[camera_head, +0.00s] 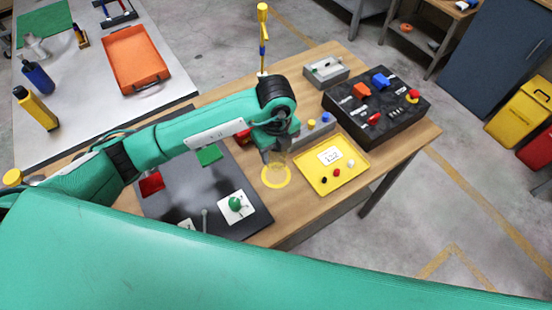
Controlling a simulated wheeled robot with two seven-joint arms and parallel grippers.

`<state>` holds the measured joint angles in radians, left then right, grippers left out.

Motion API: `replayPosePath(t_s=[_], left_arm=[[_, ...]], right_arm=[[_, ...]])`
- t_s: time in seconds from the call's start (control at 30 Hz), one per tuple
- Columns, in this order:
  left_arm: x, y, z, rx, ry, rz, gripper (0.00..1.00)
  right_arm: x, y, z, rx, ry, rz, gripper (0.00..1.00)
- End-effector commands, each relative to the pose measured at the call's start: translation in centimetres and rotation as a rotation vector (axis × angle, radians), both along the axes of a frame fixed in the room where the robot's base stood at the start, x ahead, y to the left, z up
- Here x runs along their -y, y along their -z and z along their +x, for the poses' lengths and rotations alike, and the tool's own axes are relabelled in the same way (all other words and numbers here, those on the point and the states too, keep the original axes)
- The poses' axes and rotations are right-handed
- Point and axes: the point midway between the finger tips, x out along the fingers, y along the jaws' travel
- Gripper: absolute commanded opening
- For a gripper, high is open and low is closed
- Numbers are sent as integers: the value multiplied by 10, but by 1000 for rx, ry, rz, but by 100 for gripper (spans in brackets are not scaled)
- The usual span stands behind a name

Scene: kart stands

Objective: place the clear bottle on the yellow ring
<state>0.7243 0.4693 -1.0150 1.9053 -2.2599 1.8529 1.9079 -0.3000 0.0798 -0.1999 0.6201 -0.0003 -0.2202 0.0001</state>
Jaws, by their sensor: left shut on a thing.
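The yellow ring (276,184) lies flat on the wooden table (405,147), between the dark mat and the yellow tray. My left gripper (275,151) reaches in from the left and points down at the far edge of the ring. It is shut on the clear bottle (279,160), which is see-through and hard to make out. The bottle looks upright and overlaps the ring's far part in the picture. I cannot tell whether its base touches the table. My right gripper is out of view.
A yellow tray (350,178) with small pieces stands right of the ring. A black control box (385,118) is behind it. A dark mat (180,205) with a green-knobbed card (236,207) lies to the left. A yellow-topped pole (262,45) stands behind my arm.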

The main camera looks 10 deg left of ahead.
Motion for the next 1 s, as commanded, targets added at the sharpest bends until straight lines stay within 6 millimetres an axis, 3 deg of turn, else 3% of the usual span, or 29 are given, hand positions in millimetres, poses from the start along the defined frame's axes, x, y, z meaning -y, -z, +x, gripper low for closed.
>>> replayPosePath(t_s=[0.5,0.9,0.93,1.0], left_arm=[[0,59,0,-1,0,1,27],[0,66,0,1,1,-1,27],[0,64,0,1,1,-1,56],[0,64,0,1,1,-1,69]], right_arm=[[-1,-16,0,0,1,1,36],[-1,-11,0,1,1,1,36],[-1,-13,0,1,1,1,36],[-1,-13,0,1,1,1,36]])
